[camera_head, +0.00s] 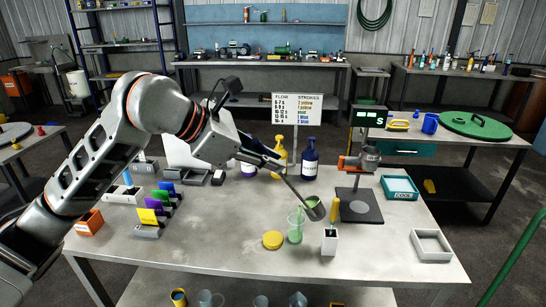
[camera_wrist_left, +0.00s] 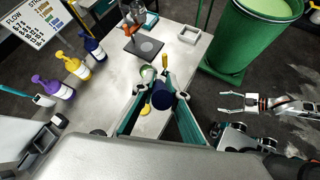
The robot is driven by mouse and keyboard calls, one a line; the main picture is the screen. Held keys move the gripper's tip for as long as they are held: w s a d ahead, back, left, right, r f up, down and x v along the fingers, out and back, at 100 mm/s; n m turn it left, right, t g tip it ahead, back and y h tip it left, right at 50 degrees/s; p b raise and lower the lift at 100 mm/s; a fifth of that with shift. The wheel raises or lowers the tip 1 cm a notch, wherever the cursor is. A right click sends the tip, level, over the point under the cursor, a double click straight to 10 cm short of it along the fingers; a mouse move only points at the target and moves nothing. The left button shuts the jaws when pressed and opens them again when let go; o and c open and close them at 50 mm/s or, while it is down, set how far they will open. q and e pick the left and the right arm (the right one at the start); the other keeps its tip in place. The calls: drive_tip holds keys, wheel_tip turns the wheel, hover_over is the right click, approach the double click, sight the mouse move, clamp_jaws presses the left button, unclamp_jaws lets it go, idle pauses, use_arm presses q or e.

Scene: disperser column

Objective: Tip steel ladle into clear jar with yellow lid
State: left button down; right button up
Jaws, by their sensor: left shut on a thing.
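My left gripper (camera_head: 270,165) is shut on the handle of the steel ladle (camera_head: 314,209). The ladle slants down to the right, its cup holding green material and standing just right of the clear jar's rim. The clear jar (camera_head: 295,230) stands open on the table with pale green contents. The yellow lid (camera_head: 272,240) lies flat on the table, left of the jar. In the left wrist view the dark end of the ladle handle (camera_wrist_left: 162,96) sits between my left fingers (camera_wrist_left: 160,105). My right gripper (camera_wrist_left: 224,102) shows there at the right, apart and empty, with its fingers spread.
A white holder with a yellow-handled tool (camera_head: 330,241) stands right of the jar. A stand with a dark base (camera_head: 360,206) is behind it. Purple and yellow pump bottles (camera_head: 310,158) stand behind. A white tray (camera_head: 431,245) sits at the right. The table's front is mostly clear.

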use_arm(q)
drive_tip(key=shift+a, duration=0.2)
drive_tip(key=shift+a+f, duration=0.3)
drive_tip(key=shift+a, duration=0.1)
drive_tip(key=shift+a+f+h, duration=0.1)
drive_tip(key=shift+a+h, duration=0.05)
drive_tip(key=shift+h, duration=0.15)
drive_tip(key=shift+s+a+f+h, duration=0.1)
drive_tip(key=shift+a+f+h, duration=0.25)
drive_tip(key=shift+a, duration=0.25)
drive_tip(key=shift+a+f, duration=0.2)
drive_tip(key=shift+a, duration=0.05)
drive_tip(key=shift+s+a+f+n+h, duration=0.1)
drive_tip(key=shift+a+f+n+h, duration=0.2)
drive_tip(key=shift+a, duration=0.2)
drive_tip(key=shift+a, duration=0.1)
drive_tip(key=shift+a+f+t, duration=0.3)
drive_tip(key=shift+a+f, duration=0.05)
drive_tip(key=shift+a, duration=0.1)
drive_tip(key=shift+a+f+h, duration=0.15)
drive_tip(key=shift+a+h, duration=0.1)
drive_tip(key=shift+h, duration=0.1)
